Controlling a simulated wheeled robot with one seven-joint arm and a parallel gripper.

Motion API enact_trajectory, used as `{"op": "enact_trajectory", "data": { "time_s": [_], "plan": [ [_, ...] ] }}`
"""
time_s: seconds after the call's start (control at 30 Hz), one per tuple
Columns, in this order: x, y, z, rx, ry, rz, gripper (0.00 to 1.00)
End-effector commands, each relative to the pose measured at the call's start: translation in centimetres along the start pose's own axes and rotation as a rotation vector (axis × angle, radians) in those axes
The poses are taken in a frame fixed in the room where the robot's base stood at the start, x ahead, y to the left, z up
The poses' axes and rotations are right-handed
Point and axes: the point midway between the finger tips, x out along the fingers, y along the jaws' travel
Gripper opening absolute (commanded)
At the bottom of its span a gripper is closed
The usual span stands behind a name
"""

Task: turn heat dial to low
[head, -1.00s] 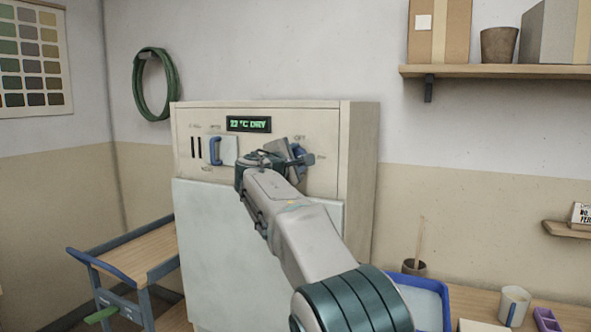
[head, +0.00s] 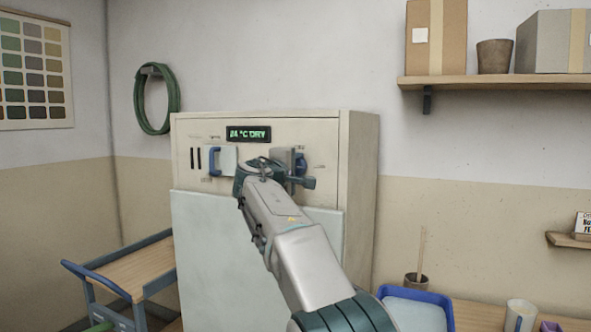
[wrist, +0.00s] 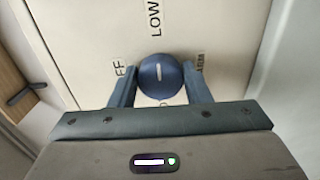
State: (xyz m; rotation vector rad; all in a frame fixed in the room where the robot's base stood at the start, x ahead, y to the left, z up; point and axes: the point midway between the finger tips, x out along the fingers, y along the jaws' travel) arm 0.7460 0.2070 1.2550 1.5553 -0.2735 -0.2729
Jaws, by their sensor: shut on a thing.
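The heat dial (wrist: 160,75) is a round blue knob with a short white line, on the cream front of the cabinet (head: 358,190). In the wrist view, LOW stands above it, a cut-off OFF to its left and a partly hidden WARM to its right. A label below is mostly hidden. The white line lies upright in the picture, roughly in line with LOW; which end is the pointer I cannot tell. My gripper (wrist: 160,86) is shut on the dial, one finger on each side. In the head view the dial (head: 301,162) is partly covered by my gripper (head: 298,168).
A lit green display (head: 248,134) above the dial seems to read 24 °C DRY. A blue handle (head: 215,161) on a pale plate is to the left. A cart (head: 135,270) stands left of the cabinet, and a blue tray (head: 447,305) lies at the lower right.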

Motion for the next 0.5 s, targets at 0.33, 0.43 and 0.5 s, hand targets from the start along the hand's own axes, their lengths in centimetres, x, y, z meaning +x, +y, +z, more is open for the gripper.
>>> {"op": "enact_trajectory", "data": {
  "time_s": [0.33,0.43,0.5],
  "plan": [
    [0.01,-0.01,0.02,-0.002,-0.001,0.000,0.64],
    [0.00,-0.01,0.01,-0.002,0.000,0.000,0.64],
    [-0.02,-0.02,-0.01,-0.002,0.000,0.000,0.64]
  ]
}}
